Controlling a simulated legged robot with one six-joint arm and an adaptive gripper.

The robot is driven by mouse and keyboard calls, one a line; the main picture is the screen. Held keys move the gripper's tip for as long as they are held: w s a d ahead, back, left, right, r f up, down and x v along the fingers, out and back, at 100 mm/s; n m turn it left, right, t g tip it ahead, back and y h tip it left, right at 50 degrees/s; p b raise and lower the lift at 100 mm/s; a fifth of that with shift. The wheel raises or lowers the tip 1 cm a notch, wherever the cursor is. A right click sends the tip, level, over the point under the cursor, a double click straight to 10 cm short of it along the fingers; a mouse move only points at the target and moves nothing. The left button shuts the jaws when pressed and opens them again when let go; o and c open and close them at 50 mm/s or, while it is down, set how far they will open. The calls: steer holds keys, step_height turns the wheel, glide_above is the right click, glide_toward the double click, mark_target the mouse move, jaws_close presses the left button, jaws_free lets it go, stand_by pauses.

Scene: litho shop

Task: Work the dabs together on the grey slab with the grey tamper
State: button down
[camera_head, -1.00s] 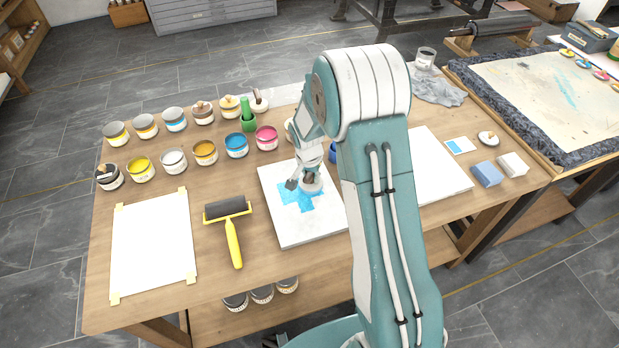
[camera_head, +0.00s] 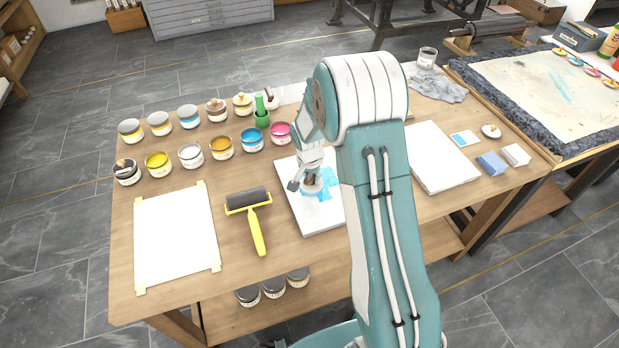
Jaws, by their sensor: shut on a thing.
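A pale grey slab (camera_head: 312,223) lies flat on the wooden table, partly hidden behind my arm. A bright blue patch of ink (camera_head: 325,187) is spread on it, part of it covered by my gripper and arm. My gripper (camera_head: 311,175) is above the slab, at the left part of the patch, shut on the grey tamper (camera_head: 311,189). The tamper's low end is at the blue ink; I cannot tell whether it presses on it. Separate dabs cannot be made out.
A second pale slab (camera_head: 445,165) lies to the right of my arm. A yellow-handled roller (camera_head: 250,202) and taped white paper (camera_head: 176,238) lie to the left. Ink jars, including a blue one (camera_head: 252,141), stand behind. Blue (camera_head: 491,164) and white blocks are at the right.

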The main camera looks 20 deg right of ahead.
steer(key=shift+s+d, duration=0.3)
steer(key=shift+s, duration=0.2)
steer(key=shift+w+d, duration=0.1)
steer(key=shift+d, duration=0.05)
steer(key=shift+w+d, duration=0.75)
steer(key=shift+w, duration=0.25)
step_height(320, 180, up, 8)
steer(key=shift+w+a+f, duration=0.1)
steer(key=shift+f, duration=0.15)
steer(key=shift+r, duration=0.25)
steer(key=shift+d, duration=0.2)
